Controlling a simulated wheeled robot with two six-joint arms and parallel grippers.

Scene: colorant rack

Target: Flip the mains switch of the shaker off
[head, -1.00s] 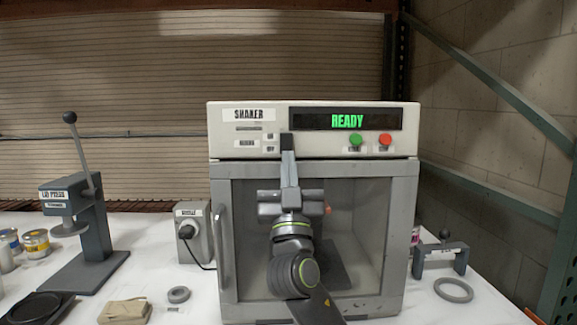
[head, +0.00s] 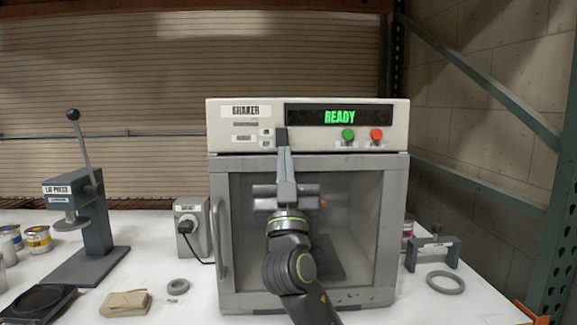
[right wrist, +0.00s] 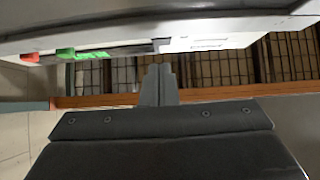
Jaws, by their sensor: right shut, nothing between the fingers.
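The shaker (head: 305,170) is a pale box with a grey-framed glass door, and its display (head: 338,116) reads READY in green. The mains switch (head: 266,137) appears as a small dark element in a white plate on the front panel, left of my fingertips. My right gripper (head: 281,133) is shut and empty, pointing up at the panel just right of the switch plate. In the right wrist view the closed fingers (right wrist: 158,72) reach toward the panel's lower edge; I cannot tell whether they touch it. The switch position is too small to read. My left gripper is not in view.
A green button (head: 348,134) and a red button (head: 377,134) sit right of my gripper on the panel. A socket box (head: 190,216) with a plugged cord stands left of the shaker. The lid press (head: 92,215) is farther left, and a grey ring (head: 445,282) lies at right.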

